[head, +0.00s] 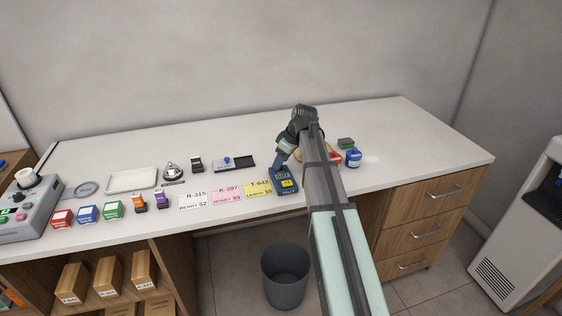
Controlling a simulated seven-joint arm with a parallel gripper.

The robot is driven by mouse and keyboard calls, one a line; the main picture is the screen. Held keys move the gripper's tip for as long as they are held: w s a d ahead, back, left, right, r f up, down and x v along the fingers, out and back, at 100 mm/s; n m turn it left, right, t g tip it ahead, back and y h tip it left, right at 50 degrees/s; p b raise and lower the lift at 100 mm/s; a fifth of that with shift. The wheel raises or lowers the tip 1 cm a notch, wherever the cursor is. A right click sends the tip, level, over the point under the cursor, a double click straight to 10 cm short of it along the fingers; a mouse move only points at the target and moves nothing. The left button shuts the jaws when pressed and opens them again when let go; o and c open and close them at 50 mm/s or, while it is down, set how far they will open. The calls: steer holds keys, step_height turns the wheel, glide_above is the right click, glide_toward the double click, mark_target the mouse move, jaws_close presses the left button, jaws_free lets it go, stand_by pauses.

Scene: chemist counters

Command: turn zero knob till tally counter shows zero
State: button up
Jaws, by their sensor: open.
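The tally counter (285,184) is a small dark blue box with a yellow patch, near the front edge of the counter. Its display is too small to read. My gripper (277,166) is open and reaches down to the back left part of the tally counter. Its fingers are small in the head view, and I cannot tell whether they touch the box. The zero knob cannot be made out; the gripper may cover it.
A yellow card (257,190), a pink card (227,195) and a white card (194,201) lie left of it. A grey bin (285,278) stands below. The counter's right end is clear.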

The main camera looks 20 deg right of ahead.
steer(key=shift+w+a+f, duration=0.1)
steer(key=shift+a+f, duration=0.05)
steer(key=shift+f, duration=0.25)
steer(key=shift+c, duration=0.4)
jaws_close()
